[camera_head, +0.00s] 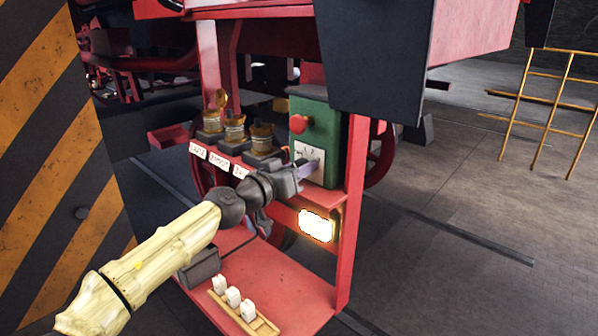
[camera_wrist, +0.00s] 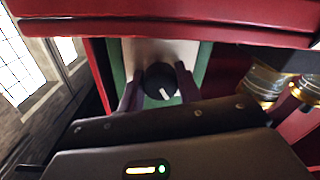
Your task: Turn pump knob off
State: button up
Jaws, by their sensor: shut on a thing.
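The pump knob (camera_wrist: 160,78) is black and round with a white pointer line. It sits on a pale plate on a green box, seen in the wrist view. The pointer slants toward the bottom of that picture. My gripper (camera_wrist: 159,88) has one finger on each side of the knob and is shut on it. In the head view the green box (camera_head: 332,140) stands on a red frame, with a pale marked plate (camera_head: 314,154) on its front. My gripper (camera_head: 305,171) reaches that plate from the left and hides the knob there.
A red mushroom button (camera_head: 300,124) sits above the plate. Several brass-topped units (camera_head: 234,128) with white labels stand left of the box. A lit lamp (camera_head: 317,225) is below. A wooden rack with white blocks (camera_head: 233,296) lies on the lower red shelf. A dark panel (camera_head: 370,60) hangs above.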

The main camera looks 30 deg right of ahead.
jog(key=n+b, duration=0.1)
jog(key=n, duration=0.4)
jog(key=shift+n+b, duration=0.3)
dwell(0.4)
jog(key=o, duration=1)
jog(key=shift+c, duration=0.2)
jog(key=shift+s+a+f+b, duration=0.15)
jog(key=shift+a+b, duration=0.2)
jog(key=shift+a, duration=0.2)
jog(key=b+v, duration=0.5)
jog(key=v, duration=1.1)
jog(key=shift+a+r+b, duration=0.2)
jog(key=shift+r+b, duration=0.1)
